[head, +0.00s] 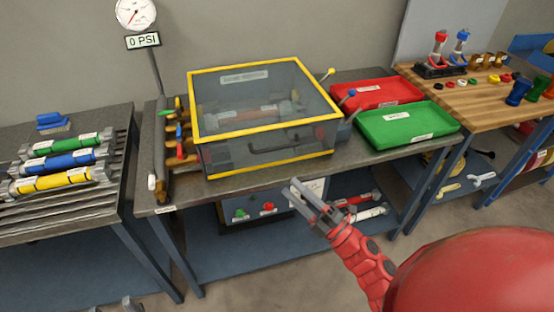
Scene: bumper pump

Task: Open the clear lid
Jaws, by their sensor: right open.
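The clear lid (225,95) is a see-through panel with a yellow frame. It lies shut over a clear-walled box (222,158) on the middle bench. A label lies on its far part, and a red-and-grey cylinder and dark parts show dimly inside the box. A yellow ball knob (331,71) sticks up by the lid's right far side. My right gripper (291,188) is open and empty, in front of the box's lower front edge and apart from the lid in the picture. Grey tips at the bottom left edge look like my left gripper (130,303); its jaws are cut off.
Red (375,93) and green (408,125) trays stand right of the box, near a blue ball knob (351,93). A gauge (136,13) stands behind. A rack (60,205) and wooden bench (470,95) flank the bench.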

